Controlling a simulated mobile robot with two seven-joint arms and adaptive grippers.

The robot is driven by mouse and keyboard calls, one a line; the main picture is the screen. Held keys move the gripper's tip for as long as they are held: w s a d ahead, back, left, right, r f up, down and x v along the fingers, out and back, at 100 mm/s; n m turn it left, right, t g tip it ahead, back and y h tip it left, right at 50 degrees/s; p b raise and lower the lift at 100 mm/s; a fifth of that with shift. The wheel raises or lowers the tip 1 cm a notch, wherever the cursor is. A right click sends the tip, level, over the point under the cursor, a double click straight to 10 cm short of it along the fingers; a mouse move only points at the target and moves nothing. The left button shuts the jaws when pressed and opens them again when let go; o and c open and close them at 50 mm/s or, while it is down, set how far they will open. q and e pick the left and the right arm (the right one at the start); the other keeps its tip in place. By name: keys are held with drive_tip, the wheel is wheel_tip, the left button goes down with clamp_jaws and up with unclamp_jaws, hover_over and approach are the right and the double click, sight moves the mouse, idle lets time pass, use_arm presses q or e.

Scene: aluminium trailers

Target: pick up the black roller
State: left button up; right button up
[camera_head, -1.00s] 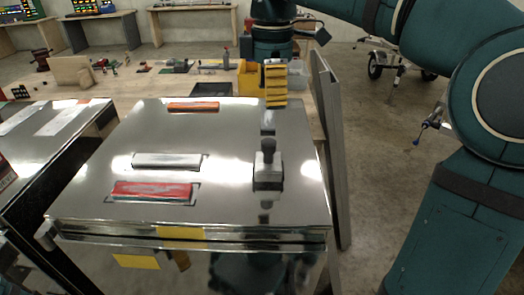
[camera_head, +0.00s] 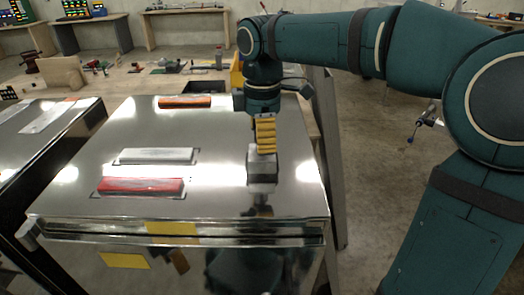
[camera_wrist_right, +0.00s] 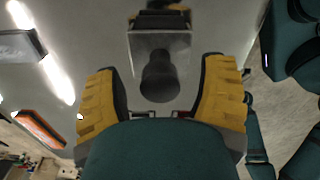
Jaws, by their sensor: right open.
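The black roller (camera_wrist_right: 160,78) stands on a grey block (camera_head: 262,168) on the right side of a shiny metal cabinet top (camera_head: 110,212). In the head view the roller is hidden behind my right gripper (camera_head: 265,142), whose yellow fingers point down just over the block. In the right wrist view my right gripper (camera_wrist_right: 160,72) is open, with one yellow finger on each side of the roller and a gap on both sides. My left gripper does not show.
A red bar (camera_head: 140,186), a white bar (camera_head: 156,155) and an orange bar (camera_head: 185,101) lie on the cabinet top to the left. A grey upright panel (camera_head: 329,150) stands along its right side. A bench (camera_head: 120,85) with small items is behind.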

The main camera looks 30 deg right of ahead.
clamp_jaws()
idle(0.3)
wheel_tip(320, 180, up, 10)
drive_tip(key=p, duration=0.3)
drive_tip(key=c, duration=0.8)
unclamp_jaws()
clamp_jaws()
drive_tip(key=shift+a, duration=0.1)
